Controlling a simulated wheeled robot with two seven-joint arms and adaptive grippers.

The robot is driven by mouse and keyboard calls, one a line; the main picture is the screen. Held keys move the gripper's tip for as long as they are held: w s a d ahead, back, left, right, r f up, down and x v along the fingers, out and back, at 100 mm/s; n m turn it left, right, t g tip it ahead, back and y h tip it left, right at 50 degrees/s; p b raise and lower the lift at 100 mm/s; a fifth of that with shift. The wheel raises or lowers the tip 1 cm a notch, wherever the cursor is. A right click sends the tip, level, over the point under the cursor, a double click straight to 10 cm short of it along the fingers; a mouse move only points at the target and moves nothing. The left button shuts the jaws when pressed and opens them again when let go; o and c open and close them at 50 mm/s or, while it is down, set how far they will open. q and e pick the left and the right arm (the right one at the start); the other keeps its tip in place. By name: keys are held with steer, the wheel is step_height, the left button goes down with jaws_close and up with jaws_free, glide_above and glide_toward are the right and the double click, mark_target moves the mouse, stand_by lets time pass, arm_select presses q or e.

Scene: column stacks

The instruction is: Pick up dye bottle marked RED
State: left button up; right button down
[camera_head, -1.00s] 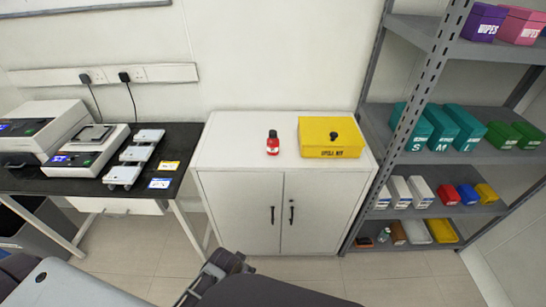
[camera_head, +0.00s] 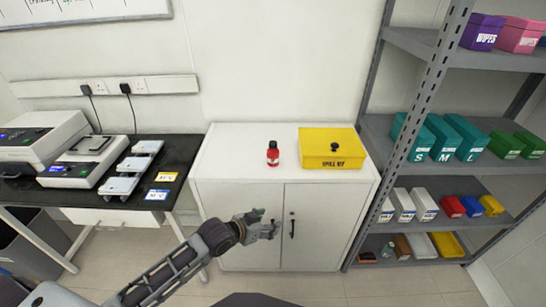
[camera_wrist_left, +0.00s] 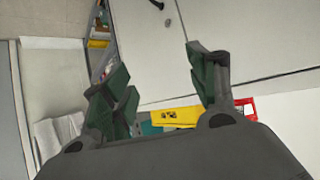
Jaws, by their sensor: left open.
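The red dye bottle (camera_head: 273,155) stands upright on the cabinet top, with a black cap and a pale label too small to read. In the left wrist view a red shape (camera_wrist_left: 250,106), probably the bottle, shows partly hidden beside a finger. My left gripper (camera_head: 266,222) is open and empty in front of the cabinet doors, below the top and apart from the bottle. Its two spread fingers also frame the left wrist view (camera_wrist_left: 160,82). My right gripper is out of view.
A yellow box (camera_head: 330,150) with a black knob stands right of the bottle on the white cabinet (camera_head: 230,165). The cabinet top left of the bottle is clear. A black table (camera_head: 180,150) with devices is at left; a grey shelf rack (camera_head: 425,75) with boxes is at right.

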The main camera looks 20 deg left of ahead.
arm_select(q)
steer(key=w+a+r+t+h, duration=0.4)
steer(key=w+a+r, duration=0.8)
steer(key=r, duration=0.3)
steer(key=shift+w+m+t, duration=0.3)
steer(key=shift+m+t, duration=0.1)
steer(key=shift+t, duration=0.4)
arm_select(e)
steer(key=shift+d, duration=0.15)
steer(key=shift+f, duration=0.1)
